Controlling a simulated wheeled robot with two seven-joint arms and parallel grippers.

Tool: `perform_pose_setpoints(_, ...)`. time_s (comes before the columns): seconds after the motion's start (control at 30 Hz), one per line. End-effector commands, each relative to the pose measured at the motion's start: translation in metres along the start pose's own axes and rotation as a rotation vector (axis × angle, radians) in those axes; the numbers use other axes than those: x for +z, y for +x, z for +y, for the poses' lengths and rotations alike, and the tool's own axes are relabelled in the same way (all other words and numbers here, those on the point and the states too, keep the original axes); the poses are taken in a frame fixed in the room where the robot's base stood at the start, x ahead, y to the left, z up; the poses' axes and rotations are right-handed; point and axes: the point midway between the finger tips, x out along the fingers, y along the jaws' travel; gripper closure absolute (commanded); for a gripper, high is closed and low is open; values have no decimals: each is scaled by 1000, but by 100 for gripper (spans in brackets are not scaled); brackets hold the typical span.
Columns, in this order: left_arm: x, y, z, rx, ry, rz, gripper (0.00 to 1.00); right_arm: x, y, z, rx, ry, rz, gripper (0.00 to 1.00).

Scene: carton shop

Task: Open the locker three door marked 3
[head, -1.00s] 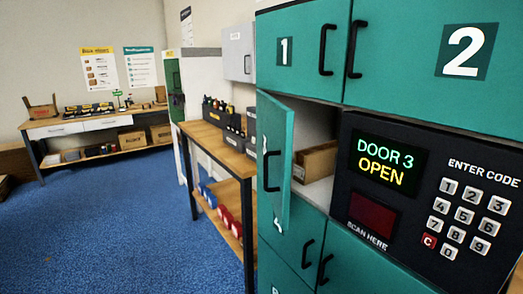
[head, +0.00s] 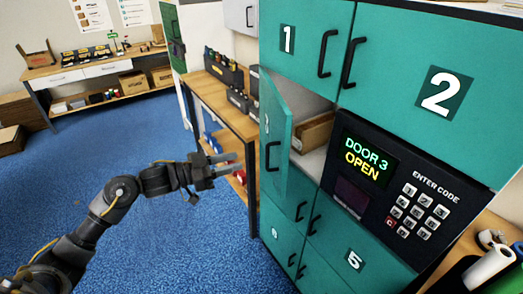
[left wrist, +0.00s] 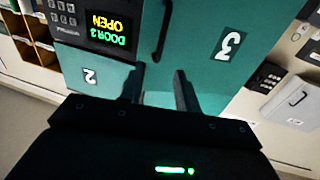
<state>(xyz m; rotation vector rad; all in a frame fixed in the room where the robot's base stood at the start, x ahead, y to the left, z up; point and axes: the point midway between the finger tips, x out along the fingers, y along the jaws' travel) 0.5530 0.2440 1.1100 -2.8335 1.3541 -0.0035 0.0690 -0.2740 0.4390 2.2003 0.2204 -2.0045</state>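The green locker three door (head: 280,185) stands partly open, swung outward, in the head view. Its black bar handle (head: 272,156) faces left. The compartment behind it shows a brown carton (head: 313,133). The panel screen (head: 367,160) reads "DOOR 3 OPEN". My left gripper (head: 238,162) is open and empty, left of the door and a little below its handle, apart from it. In the left wrist view, the picture is upside down; the handle (left wrist: 163,32) lies beyond the spread fingers (left wrist: 159,72), beside the white 3 (left wrist: 230,44). My right gripper is out of view.
A wooden workbench (head: 215,92) with bins stands behind the open door. Rolls (head: 488,266) lie at the lower right. Blue floor is clear at left.

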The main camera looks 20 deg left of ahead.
Motion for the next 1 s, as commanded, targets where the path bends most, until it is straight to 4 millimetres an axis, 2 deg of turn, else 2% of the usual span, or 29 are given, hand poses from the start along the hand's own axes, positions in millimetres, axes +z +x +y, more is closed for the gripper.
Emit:
perform_pose_setpoints(0.3, -4, 59, 0, 0, -2, 2, 67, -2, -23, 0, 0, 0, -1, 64)
perform_pose_setpoints(0.5, -2, 86, 0, -1, -1, 1, 67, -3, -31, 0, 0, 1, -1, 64)
perform_pose_setpoints(0.7, 0, 96, 0, 0, 1, -1, 67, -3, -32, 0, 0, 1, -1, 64)
perform_pose_setpoints(0.93, 0, 96, 0, 0, 2, -1, 67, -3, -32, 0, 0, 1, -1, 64)
perform_pose_setpoints(1.0, 0, 96, 0, -1, 2, -1, 75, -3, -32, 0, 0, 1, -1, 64)
